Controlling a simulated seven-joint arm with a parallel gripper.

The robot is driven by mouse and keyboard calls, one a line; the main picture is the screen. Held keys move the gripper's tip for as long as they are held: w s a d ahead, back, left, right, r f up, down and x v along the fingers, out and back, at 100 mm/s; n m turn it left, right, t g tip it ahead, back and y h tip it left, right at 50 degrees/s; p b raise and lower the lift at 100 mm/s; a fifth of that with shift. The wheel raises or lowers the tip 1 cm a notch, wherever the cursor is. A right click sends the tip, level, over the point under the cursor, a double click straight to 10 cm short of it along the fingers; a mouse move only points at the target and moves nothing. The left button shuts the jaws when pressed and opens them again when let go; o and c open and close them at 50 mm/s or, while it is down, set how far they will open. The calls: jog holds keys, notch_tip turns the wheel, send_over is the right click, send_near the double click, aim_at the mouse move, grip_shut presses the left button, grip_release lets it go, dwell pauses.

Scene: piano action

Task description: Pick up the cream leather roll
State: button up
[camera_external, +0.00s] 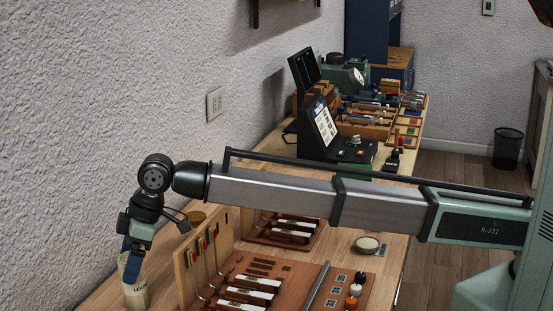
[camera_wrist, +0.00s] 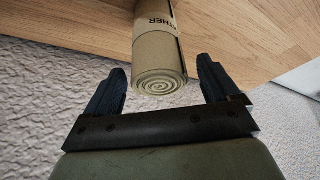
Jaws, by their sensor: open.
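The cream leather roll (camera_external: 135,285) stands upright on the wooden bench at the lower left of the external view, with dark lettering on its side. In the wrist view the roll (camera_wrist: 158,55) shows its spiral end, facing my gripper, and the letters "THER" on a band. My gripper (camera_external: 130,256) is over the top of the roll in the external view. In the wrist view my gripper (camera_wrist: 158,85) is open, with one dark finger on each side of the roll's end and visible gaps between. The roll's lower end is partly out of frame.
A wooden rack (camera_external: 187,272) with hanging tools stands just right of the roll. Trays of piano keys (camera_external: 250,290) and a small round dish (camera_external: 368,245) lie further right. A textured wall (camera_external: 90,120) rises close on the left. Bare bench (camera_wrist: 240,35) surrounds the roll.

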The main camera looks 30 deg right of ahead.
jog(key=shift+x, duration=0.95)
jog(key=shift+c, duration=0.2)
jog(key=c, duration=1.1)
